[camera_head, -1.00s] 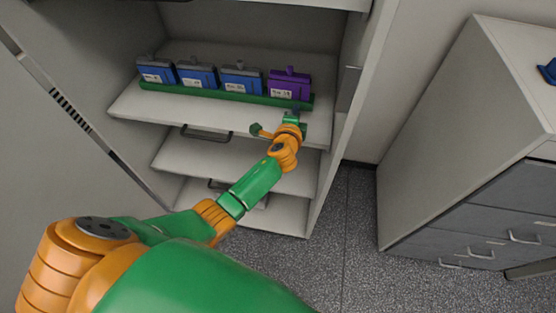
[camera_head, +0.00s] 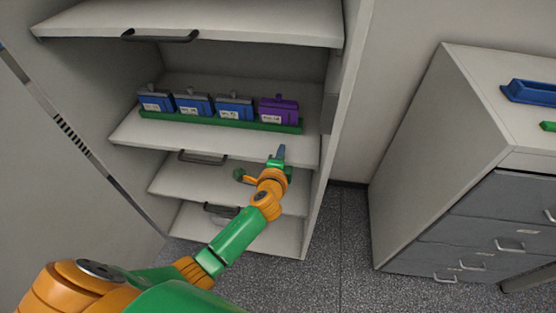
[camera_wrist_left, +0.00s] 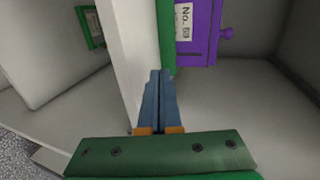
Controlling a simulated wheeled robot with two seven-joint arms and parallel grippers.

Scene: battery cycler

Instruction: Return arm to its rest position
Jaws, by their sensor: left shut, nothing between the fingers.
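My left arm (camera_head: 236,236) reaches from the lower left toward the open cabinet in the head view. My left gripper (camera_head: 281,151) is shut and empty, in front of the shelf edge below the purple battery module (camera_head: 279,110). In the left wrist view the closed blue-grey fingers (camera_wrist_left: 159,92) lie together, apart from the purple module (camera_wrist_left: 199,30) above them. Three blue modules (camera_head: 193,103) stand to the left of the purple one on a green rack (camera_head: 219,122). My right gripper is not in view.
The cabinet holds an upper shelf (camera_head: 230,22) and lower pull-out shelves (camera_head: 188,181) with dark handles. Its right side wall (camera_head: 330,150) is close to my left gripper. A grey drawer unit (camera_head: 420,160) with a blue tray (camera_head: 530,93) on top stands at the right. Floor shows between them.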

